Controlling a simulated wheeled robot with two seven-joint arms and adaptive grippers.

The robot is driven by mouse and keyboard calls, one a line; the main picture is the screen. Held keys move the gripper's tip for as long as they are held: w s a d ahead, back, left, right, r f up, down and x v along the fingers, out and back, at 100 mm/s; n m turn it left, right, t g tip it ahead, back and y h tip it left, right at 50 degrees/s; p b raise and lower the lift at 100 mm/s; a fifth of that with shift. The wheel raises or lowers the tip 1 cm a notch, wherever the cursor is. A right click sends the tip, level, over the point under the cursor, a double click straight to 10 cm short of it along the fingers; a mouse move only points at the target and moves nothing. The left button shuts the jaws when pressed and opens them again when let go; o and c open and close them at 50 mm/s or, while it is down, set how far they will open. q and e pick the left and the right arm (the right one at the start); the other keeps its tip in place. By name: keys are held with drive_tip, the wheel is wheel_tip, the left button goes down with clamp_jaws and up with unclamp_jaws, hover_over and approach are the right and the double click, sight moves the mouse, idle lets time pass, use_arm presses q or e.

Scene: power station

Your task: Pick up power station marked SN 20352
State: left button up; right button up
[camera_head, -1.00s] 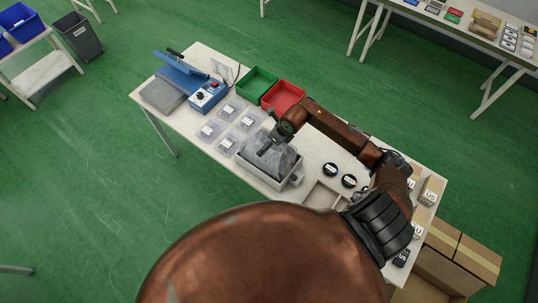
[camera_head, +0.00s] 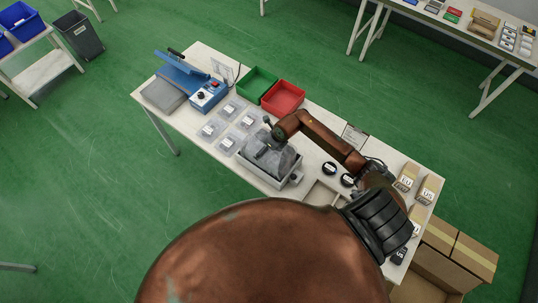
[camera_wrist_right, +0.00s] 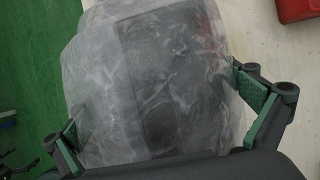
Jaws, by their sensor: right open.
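A dark item in a cloudy plastic bag (camera_head: 282,160) sits in a grey open-topped box on the table, under my right gripper. In the right wrist view, the bagged item (camera_wrist_right: 155,75) fills the middle. My right gripper (camera_wrist_right: 165,118) is open, with one green-padded finger at each side of the bag. In the head view, the gripper (camera_head: 266,142) is at the top of the bag. I cannot read any SN marking. Several small clear packets with white labels (camera_head: 228,108) lie left of the box. My left gripper is not in view.
A green bin (camera_head: 257,84) and a red bin (camera_head: 283,97) stand at the table's back edge. A blue sealing machine (camera_head: 208,95) is at the left end. Black round items (camera_head: 329,168), a shallow tray (camera_head: 322,192) and labelled cartons (camera_head: 428,189) are on the right.

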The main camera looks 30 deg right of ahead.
drive_tip(key=shift+f, duration=0.2)
drive_tip(key=shift+c, duration=0.4)
drive_tip(key=c, duration=1.6)
drive_tip(key=shift+w+r, duration=0.2)
drive_tip(key=shift+r, duration=0.05)
drive_tip(key=shift+c, duration=0.4)
drive_tip(key=shift+a, duration=0.1)
